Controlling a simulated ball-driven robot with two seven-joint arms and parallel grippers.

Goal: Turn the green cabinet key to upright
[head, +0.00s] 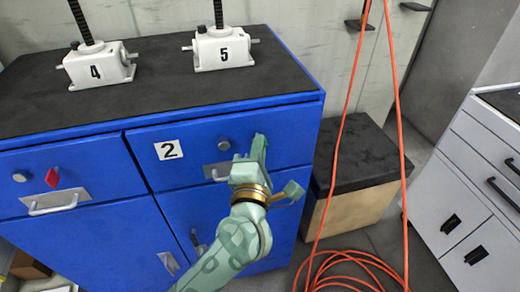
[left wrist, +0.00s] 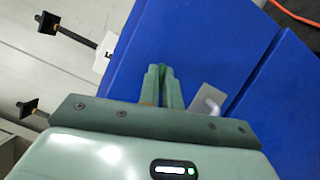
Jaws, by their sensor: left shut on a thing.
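My left gripper (head: 251,158) is at the right part of the blue drawer front marked 2 (head: 285,133), right of its round lock knob (head: 224,144). In the left wrist view its fingers (left wrist: 162,74) are close together, pointing at the blue front. A narrow darker green piece, seemingly the green cabinet key (left wrist: 169,71), shows between the fingertips. The fingers hide most of the key, so I cannot tell its angle. The gripper is shut on it. My right gripper is out of view.
A handle (head: 214,173) sits just left of the gripper. A red key (head: 52,178) is on the left drawer. White screw jacks 4 (head: 98,66) and 5 (head: 222,48) stand on the black top. An orange cable (head: 340,150) hangs to the right, near a black-topped box (head: 365,160).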

